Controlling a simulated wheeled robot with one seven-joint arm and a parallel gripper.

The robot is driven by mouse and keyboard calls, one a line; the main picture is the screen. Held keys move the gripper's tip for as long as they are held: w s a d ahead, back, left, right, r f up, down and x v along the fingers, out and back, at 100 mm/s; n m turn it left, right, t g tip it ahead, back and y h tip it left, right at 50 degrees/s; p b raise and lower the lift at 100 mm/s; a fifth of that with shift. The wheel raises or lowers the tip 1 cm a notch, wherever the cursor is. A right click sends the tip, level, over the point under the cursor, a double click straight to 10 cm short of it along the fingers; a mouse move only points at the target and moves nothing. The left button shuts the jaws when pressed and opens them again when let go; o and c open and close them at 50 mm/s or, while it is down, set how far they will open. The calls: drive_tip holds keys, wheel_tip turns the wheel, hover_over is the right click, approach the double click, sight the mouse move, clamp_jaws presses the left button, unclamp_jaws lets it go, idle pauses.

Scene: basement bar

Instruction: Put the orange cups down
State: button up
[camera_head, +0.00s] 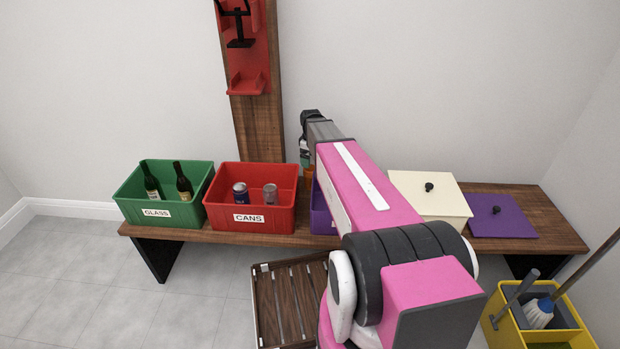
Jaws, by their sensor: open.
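A small orange patch (308,173) shows between the red bin and my pink arm, above the purple bin (320,212). It may be an orange cup, but most of it is hidden and I cannot tell how many there are or what they rest on. My gripper (305,158) is open at the far end of my arm, pointing down just above the orange patch. My arm hides much of the gripper, and I cannot tell whether its fingers touch the orange thing.
On the wooden bench (550,215) stand a green GLASS bin (135,190) with bottles, a red CANS bin (225,183) with two cans, and a cream lidded box (430,195). A purple lid (500,217) lies right. A slatted crate (285,300) and yellow bucket (560,335) stand in front.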

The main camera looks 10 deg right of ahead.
sight(310, 172)
drive_tip(key=f, duration=0.8)
drive_tip(key=shift+w+a+f, duration=0.15)
drive_tip(key=shift+w+f, duration=0.05)
drive_tip(key=shift+f, duration=0.1)
drive_tip(key=c, duration=1.1)
drive_tip(key=shift+r, duration=0.15)
wheel_tip(310, 172, up, 16)
drive_tip(key=r, duration=0.1)
drive_tip(key=s+a+r+m, duration=0.1)
drive_tip(key=s+r+m, duration=0.2)
drive_tip(key=s+r, duration=0.1)
drive_tip(key=s+a+r+m, duration=0.1)
drive_tip(key=s+r+m, duration=0.3)
drive_tip(key=r, duration=0.1)
drive_tip(key=s+a+r+m, duration=0.2)
drive_tip(key=s+r+m, duration=0.1)
drive_tip(key=s+r, duration=0.1)
drive_tip(key=shift+s+a+r, duration=0.1)
drive_tip(key=shift+s+r, duration=0.15)
drive_tip(key=shift+r, duration=0.45)
